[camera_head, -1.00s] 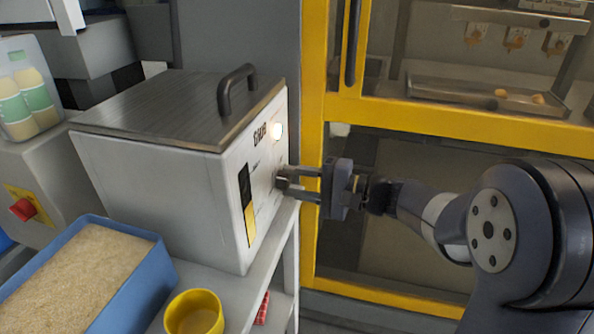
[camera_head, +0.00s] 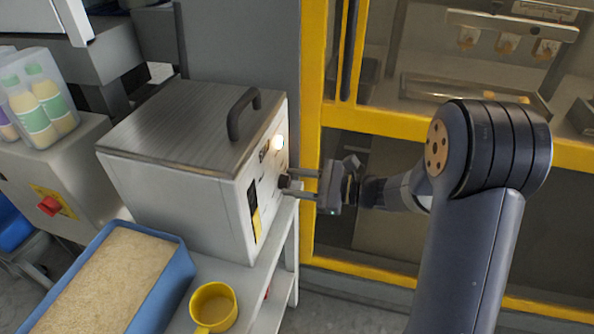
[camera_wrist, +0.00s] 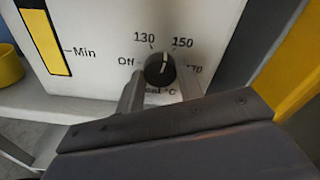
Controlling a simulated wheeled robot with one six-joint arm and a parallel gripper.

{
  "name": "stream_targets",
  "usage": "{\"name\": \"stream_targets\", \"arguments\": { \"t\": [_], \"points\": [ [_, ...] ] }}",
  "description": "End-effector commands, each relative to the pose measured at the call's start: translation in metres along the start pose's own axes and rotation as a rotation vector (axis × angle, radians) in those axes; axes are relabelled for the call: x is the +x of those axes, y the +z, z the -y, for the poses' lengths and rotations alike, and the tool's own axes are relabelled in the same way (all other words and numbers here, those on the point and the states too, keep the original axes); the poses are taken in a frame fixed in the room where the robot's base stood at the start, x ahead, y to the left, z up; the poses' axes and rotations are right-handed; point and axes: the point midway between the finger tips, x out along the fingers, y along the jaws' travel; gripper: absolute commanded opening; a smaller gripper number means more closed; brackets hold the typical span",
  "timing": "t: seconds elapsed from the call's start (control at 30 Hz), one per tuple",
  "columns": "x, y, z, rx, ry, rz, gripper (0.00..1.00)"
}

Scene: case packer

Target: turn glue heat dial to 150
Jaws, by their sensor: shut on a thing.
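The glue heat dial (camera_wrist: 158,71) is a round black knob with a white pointer line, on the white front panel of the glue unit (camera_head: 185,205). In the wrist view the pointer stands nearly straight up, between the 130 and 150 marks. "Off" is printed to the left of the dial and 170 to its right, partly covered by a finger. My gripper (camera_wrist: 161,86) is shut on the dial, one finger on each side. In the head view my gripper (camera_head: 287,187) reaches the panel from the right, and the dial is small and mostly hidden by the fingers.
A lit lamp (camera_head: 277,143) sits above the dial. A yellow level strip (camera_wrist: 45,40) marked "Min" is to its left. A blue bin (camera_head: 178,275) of pellets and a yellow cup (camera_head: 214,306) stand beside the unit. A yellow machine frame (camera_head: 312,120) rises close on the right.

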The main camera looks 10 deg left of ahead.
Motion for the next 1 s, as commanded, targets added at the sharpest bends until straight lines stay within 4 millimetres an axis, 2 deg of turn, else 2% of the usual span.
{"name": "stream_targets", "arguments": {
  "t": [0.4,1.0],
  "points": [
    [-0.0003,0.0007,0.0008,0.271,0.021,0.01,0.12],
    [0.0,-0.0019,-0.0003,0.346,0.026,0.015,0.12]
  ]
}}
